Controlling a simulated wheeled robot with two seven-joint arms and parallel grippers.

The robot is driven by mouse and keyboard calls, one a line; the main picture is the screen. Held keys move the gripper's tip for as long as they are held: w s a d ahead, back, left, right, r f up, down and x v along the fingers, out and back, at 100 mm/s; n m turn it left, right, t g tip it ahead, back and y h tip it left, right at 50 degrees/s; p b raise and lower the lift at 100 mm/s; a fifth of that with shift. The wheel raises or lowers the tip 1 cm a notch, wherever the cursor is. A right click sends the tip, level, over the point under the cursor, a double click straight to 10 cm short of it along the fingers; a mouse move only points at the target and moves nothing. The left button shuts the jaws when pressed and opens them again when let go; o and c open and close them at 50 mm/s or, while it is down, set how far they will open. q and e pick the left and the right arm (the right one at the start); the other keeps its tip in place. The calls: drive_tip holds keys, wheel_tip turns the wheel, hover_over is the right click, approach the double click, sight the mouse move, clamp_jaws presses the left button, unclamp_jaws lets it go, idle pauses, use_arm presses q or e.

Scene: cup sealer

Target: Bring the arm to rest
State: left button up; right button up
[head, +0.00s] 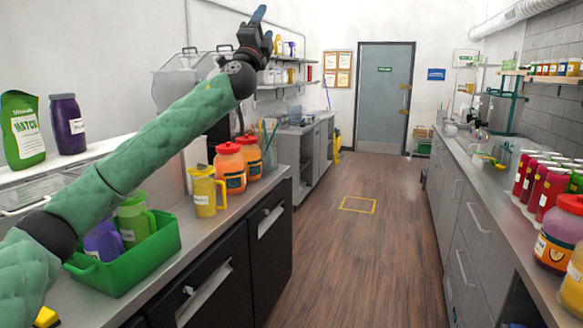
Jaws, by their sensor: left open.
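My left arm, in a green padded sleeve, comes in from the left of the head view and reaches up over the left counter. My left gripper (265,30) is at its end, raised high in front of the white wall. It is open, with one blue-tipped finger pointing up, and nothing shows between its fingers. My right arm and right gripper do not show.
The left counter holds a green bin (150,258) with pitchers, a yellow pitcher (205,195) and orange jars (230,170). The right counter holds red bottles (527,178) and a large jar (560,240). The wooden floor (355,250) between is clear up to the grey door (385,95).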

use_arm(q)
drive_tip(key=s+a+f+n+g+y, duration=0.15)
drive_tip(key=f+n+g+y, duration=0.4)
drive_tip(key=f, duration=1.05)
drive_tip(key=s+a+f+n+g+y, duration=0.1)
drive_tip(key=a+f+n+g+y, duration=0.15)
drive_tip(key=f+n+y, duration=0.75)
drive_tip(key=s+a+f+n+g+h, duration=0.15)
drive_tip(key=s+f, duration=0.25)
drive_tip(key=f, duration=0.8)
drive_tip(key=s+f+g+h, duration=0.3)
drive_tip(key=s+f, duration=0.1)
drive_tip(key=f, duration=0.9)
drive_tip(key=s+a+f+n+g+h, duration=0.15)
drive_tip(key=s+f, duration=0.25)
drive_tip(key=f, duration=0.8)
drive_tip(key=s+a+f+n+g, duration=0.25)
drive_tip(key=s+f+g, duration=0.45)
drive_tip(key=s+f, duration=2.6)
drive_tip(key=s+f+g, duration=0.2)
drive_tip(key=s+f, duration=0.8)
drive_tip(key=s, duration=0.3)
drive_tip(key=shift+s+d+g+h, duration=0.25)
drive_tip(key=shift+d+g+h, duration=0.15)
drive_tip(key=shift+h, duration=0.05)
